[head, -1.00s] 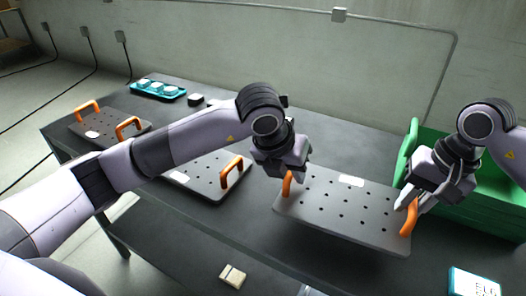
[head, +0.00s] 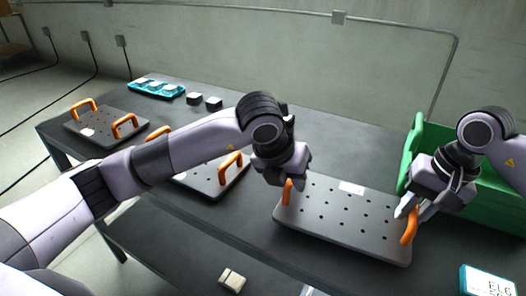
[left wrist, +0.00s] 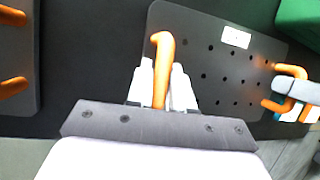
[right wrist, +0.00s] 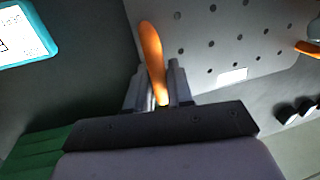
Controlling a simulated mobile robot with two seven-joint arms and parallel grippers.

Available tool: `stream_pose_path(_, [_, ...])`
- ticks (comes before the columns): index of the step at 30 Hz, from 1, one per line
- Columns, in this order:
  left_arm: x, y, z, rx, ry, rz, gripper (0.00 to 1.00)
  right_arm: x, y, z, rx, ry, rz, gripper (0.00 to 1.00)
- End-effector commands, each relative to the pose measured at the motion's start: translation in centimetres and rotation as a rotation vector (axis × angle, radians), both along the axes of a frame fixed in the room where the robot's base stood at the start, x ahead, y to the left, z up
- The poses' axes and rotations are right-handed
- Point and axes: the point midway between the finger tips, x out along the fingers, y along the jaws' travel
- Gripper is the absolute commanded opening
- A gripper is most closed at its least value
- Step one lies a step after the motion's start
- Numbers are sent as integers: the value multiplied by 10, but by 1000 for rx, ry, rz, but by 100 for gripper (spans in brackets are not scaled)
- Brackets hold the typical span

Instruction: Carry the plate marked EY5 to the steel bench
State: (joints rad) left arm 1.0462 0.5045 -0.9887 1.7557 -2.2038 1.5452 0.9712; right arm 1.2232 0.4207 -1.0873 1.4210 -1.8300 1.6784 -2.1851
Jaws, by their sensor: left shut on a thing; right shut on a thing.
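A grey perforated plate (head: 345,225) with two orange handles and a white label (head: 351,188) is held between my grippers. The label's marking is too small to read. My left gripper (head: 287,182) is shut on the plate's left handle, also seen in the left wrist view (left wrist: 161,75). My right gripper (head: 408,214) is shut on its right handle, also seen in the right wrist view (right wrist: 153,65). The plate is at the near side of a dark table (head: 330,140) and covers part of its front edge. I cannot tell which surface is the steel bench.
Two other plates with orange handles lie on the table, at the far left (head: 106,127) and middle left (head: 205,185), the latter partly behind my left arm. A green crate (head: 412,140) is close behind my right gripper. A teal tray (head: 157,92) and small dark blocks (head: 194,98) stand at the back.

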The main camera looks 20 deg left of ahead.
Motion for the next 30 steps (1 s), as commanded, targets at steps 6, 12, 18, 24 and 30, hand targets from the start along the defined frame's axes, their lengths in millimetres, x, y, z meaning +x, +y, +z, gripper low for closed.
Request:
stream_pose_path(6, [1,1,-9,1,-4,4,0,1,-1,-9,0,-4,-3,0])
stream_pose_path(12, [0,1,-9,2,0,2,47,0,-1,-9,-2,1,-2,47])
stream_pose_path(18, [0,1,-8,1,0,0,47,0,0,-9,-1,0,-1,47])
stream_pose_path(24, [-8,5,13,0,-4,1,47,0,0,-8,0,0,0,47])
stream_pose_path(30, [-24,14,53,2,-5,1,47,0,0,-9,0,0,0,47])
